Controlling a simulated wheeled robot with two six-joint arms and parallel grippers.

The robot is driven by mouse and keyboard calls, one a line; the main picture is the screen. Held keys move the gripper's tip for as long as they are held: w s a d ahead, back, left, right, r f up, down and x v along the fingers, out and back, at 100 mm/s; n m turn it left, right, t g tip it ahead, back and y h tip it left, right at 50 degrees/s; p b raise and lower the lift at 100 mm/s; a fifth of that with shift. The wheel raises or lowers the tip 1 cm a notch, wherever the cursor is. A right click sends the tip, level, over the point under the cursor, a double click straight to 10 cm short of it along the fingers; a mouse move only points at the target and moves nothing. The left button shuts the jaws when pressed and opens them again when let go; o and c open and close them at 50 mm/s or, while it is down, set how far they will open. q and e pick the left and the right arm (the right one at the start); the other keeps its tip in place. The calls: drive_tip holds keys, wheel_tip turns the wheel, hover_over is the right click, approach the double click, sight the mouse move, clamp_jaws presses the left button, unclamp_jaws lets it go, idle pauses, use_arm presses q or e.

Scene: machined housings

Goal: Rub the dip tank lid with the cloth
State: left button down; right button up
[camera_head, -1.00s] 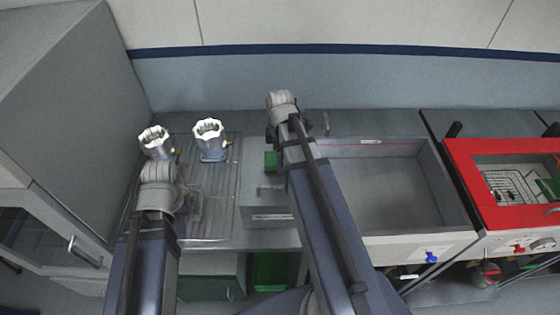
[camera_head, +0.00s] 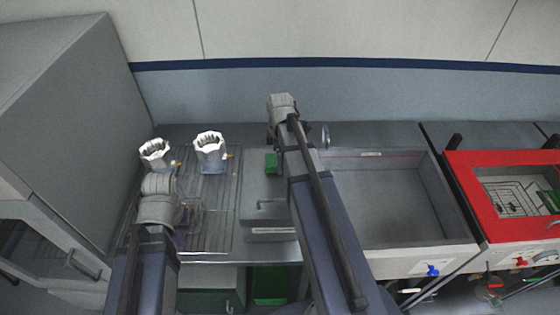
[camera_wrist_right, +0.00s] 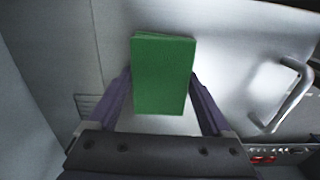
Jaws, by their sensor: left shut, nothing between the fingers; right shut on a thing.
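The green cloth (camera_head: 271,163), a folded flat pad, is held between the two fingers of my right gripper (camera_wrist_right: 160,80). In the head view my right arm hides most of that gripper. The dip tank lid (camera_head: 258,188) is a grey metal plate with a bar handle, left of my right forearm. The right wrist view shows the shiny lid (camera_wrist_right: 235,50) beneath the cloth (camera_wrist_right: 163,75), with its handle to the right. I cannot tell whether cloth and lid touch. My left gripper (camera_head: 188,214) is shut and empty above the wire rack, partly hidden by its wrist.
Two machined housings (camera_head: 210,152) (camera_head: 155,153) stand on the wire rack (camera_head: 215,225) at left. A grey cabinet is left of it. An empty grey basin (camera_head: 390,205) lies right of my right arm, then a red-framed unit (camera_head: 468,190).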

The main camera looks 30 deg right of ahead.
drive_tip(key=shift+w+d+f, duration=0.1)
drive_tip(key=shift+w+d, duration=0.3)
drive_tip(key=shift+w, duration=0.4)
drive_tip(key=shift+w+d, duration=0.35)
drive_tip(key=shift+w, duration=0.45)
drive_tip(key=shift+w+d+r+p, duration=0.1)
drive_tip(key=shift+r+p, duration=0.25)
drive_tip(key=shift+r, duration=0.05)
wheel_tip(320, 180, up, 5)
drive_tip(key=p, duration=0.5)
drive_tip(key=shift+r, duration=0.1)
wheel_tip(320, 180, up, 3)
drive_tip(key=p, duration=0.3)
